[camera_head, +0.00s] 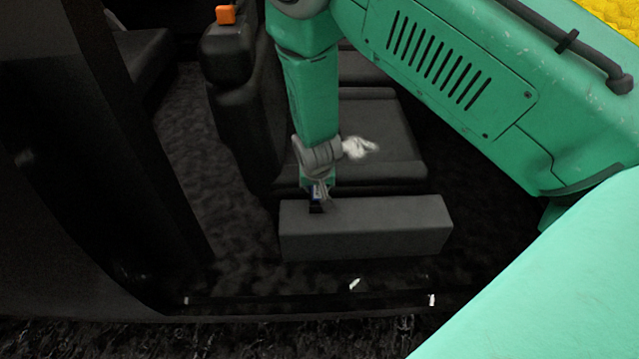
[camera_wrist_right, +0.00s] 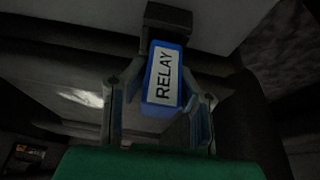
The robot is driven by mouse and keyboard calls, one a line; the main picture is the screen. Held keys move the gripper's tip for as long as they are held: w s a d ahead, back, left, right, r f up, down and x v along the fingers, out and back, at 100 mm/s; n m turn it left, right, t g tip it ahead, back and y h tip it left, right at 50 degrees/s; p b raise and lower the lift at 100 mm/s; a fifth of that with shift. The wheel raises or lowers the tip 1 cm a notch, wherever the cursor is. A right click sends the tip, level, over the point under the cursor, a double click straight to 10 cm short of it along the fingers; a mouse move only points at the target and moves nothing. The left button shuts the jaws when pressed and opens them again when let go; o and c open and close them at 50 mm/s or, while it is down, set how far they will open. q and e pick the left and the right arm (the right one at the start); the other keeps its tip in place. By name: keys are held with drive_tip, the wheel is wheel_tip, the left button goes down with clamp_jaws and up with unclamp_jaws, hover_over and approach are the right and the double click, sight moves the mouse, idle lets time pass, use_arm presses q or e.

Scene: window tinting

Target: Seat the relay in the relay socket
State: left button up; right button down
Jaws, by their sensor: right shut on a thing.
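The relay (camera_wrist_right: 166,82) is a small blue block with a white label reading RELAY, seen in the right wrist view. It also shows as a tiny blue patch in the head view (camera_head: 314,192). My right gripper (camera_wrist_right: 160,112) is shut on it, one finger at each side. A black block (camera_wrist_right: 168,20), likely the relay socket, lies right at the relay's far end. In the head view a dark piece (camera_head: 316,208) sits below the relay at the grey box's left top edge. Whether the relay touches or enters it I cannot tell. My left gripper is out of view.
A long dark grey box (camera_head: 380,235) lies below my right gripper, in front of a black seat (camera_head: 385,125). A dark door frame (camera_head: 75,150) rises at left. Dark carpet surrounds the box.

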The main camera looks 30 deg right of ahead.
drive_tip(key=shift+d+f, duration=0.1)
drive_tip(key=shift+d, duration=0.15)
drive_tip(key=shift+a, duration=0.15)
drive_tip(key=shift+a, duration=0.15)
idle(0.4)
drive_tip(key=shift+f, duration=0.4)
drive_tip(key=shift+f+b, duration=0.3)
drive_tip(key=shift+f, duration=0.2)
drive_tip(key=c, duration=1.2)
unclamp_jaws()
